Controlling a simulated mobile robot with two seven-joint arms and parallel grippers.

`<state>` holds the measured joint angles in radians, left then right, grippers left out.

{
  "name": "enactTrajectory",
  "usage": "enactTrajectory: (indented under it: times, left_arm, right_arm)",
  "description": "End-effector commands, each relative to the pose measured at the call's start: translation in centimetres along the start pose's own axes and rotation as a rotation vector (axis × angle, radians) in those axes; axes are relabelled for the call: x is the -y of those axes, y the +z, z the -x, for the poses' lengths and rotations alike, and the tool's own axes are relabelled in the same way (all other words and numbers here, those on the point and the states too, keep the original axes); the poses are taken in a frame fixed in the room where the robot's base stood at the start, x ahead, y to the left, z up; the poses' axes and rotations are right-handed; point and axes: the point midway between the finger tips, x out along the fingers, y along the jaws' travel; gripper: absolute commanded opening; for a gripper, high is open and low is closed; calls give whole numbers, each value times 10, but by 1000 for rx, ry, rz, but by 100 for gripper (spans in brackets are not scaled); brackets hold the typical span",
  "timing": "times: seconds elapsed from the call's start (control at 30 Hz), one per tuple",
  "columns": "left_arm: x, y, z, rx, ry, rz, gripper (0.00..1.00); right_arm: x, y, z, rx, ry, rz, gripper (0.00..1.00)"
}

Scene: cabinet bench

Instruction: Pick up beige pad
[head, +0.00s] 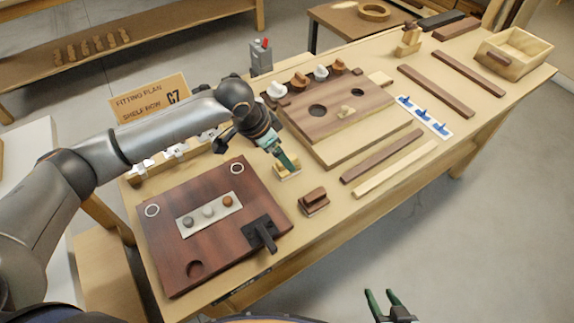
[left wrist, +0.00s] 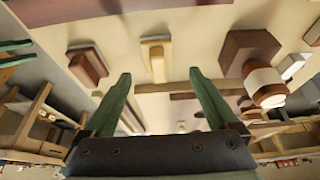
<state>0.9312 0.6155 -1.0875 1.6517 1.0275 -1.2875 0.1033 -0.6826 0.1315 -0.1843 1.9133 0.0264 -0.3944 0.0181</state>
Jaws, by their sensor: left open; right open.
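The beige pad (head: 288,175) is a small pale block with a raised grip, lying on the bench between the dark red board and the wooden board with holes. It also shows in the left wrist view (left wrist: 154,60), ahead of and between the two green fingers. My left gripper (head: 287,161) is open and empty, just above the pad, and partly hides it in the head view. Its fingers (left wrist: 160,82) stand apart on either side in the wrist view. I cannot tell whether they touch the pad. My right gripper (head: 385,298) is open and empty, off the bench's front edge.
A similar brown block (head: 313,203) lies close to the pad. The dark red board (head: 170,215) is at left and the board with holes (head: 330,125) is behind. Brown and pale strips (head: 383,163) lie at right, and a wooden box (head: 515,52) stands at the far right.

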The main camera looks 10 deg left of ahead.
Motion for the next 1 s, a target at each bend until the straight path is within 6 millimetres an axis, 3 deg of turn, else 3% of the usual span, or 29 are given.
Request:
enactTrajectory:
  times: [0.3, 0.63, 1.0]
  left_arm:
    - [-4, -2, -44, 1, 0, -1, 92]
    - [-3, -2, -50, 0, -1, -1, 92]
    - [-3, -2, -50, 0, -1, -1, 51]
  right_arm:
    - [0, 3, -3, -1, 0, 0, 50]
    - [0, 1, -4, -3, -1, 1, 50]
    - [0, 0, -4, -4, -1, 1, 50]
